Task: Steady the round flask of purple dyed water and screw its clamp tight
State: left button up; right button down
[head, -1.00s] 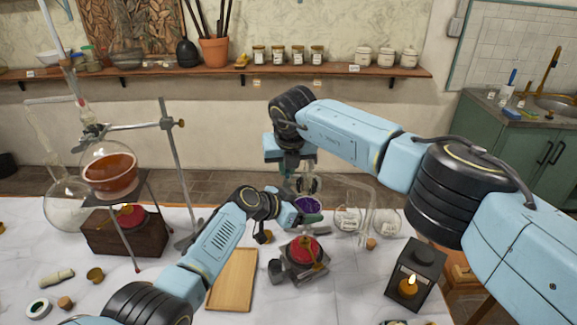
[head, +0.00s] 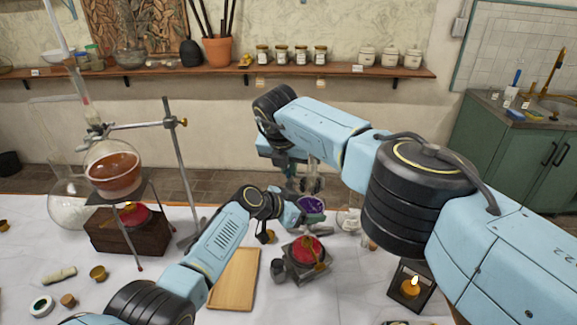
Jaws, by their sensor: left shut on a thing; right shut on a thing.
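The round flask of purple dyed water (head: 312,204) is behind the red-topped burner, its lower part partly covered by my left gripper. My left gripper (head: 313,217) comes in from the left and is shut on the flask at its near side. My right gripper (head: 296,170) hangs down over the flask's neck from behind and above. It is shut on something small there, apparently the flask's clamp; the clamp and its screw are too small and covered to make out.
A red-topped burner (head: 308,250) stands just in front of the flask. A wooden board (head: 234,279) lies left of it. A lit lantern (head: 411,285) is at the right. An orange flask (head: 113,174) on a stand is at the left.

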jog(key=c, duration=1.5)
grip_release()
jog(key=shift+r, duration=0.1)
jog(key=v, duration=1.2)
jog(key=shift+s, duration=0.1)
jog(key=shift+c, duration=0.2)
